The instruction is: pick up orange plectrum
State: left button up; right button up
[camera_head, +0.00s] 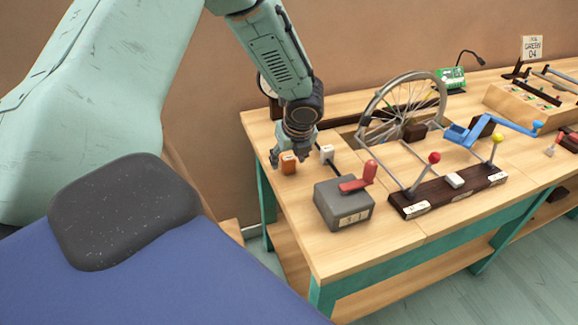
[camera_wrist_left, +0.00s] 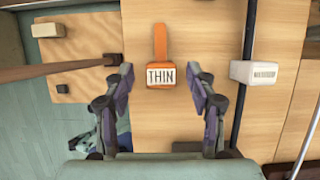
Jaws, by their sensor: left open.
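The orange plectrum (camera_wrist_left: 161,76) has a block with a white label reading "THIN" and a narrow strip extending away from it. In the left wrist view it lies on the wooden bench top, between and just ahead of the fingertips of my left gripper (camera_wrist_left: 161,82). In the head view the orange plectrum (camera_head: 288,164) sits near the bench's left end, and my left gripper (camera_head: 290,156) hangs right above it, pointing down. My left gripper is open and empty. In the head view its fingers partly hide the plectrum. My right gripper does not show.
A white labelled block (camera_head: 327,153) stands to the right of the plectrum. A grey box with a red handle (camera_head: 343,203) and a dark base with levers (camera_head: 448,190) are nearer the front. A spoked wheel (camera_head: 402,108) stands behind. The bench's left edge is close.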

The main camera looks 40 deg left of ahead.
aim_at(288, 158)
pick_arm(q)
jog(key=shift+x, duration=1.1)
jog(key=shift+s+d+r, duration=0.1)
jog(key=shift+r, duration=0.15)
jog(key=shift+w+f, duration=0.2)
jog(key=c, duration=0.5)
jog(key=shift+s+r, duration=0.1)
jog(key=shift+r, duration=0.05)
jog(key=c, duration=0.4)
jog(key=shift+c, duration=1.4)
notch_tip(288, 158, up, 9)
jog(key=p, duration=0.3)
jog(key=shift+r, duration=0.45)
jog(key=shift+s, duration=0.1)
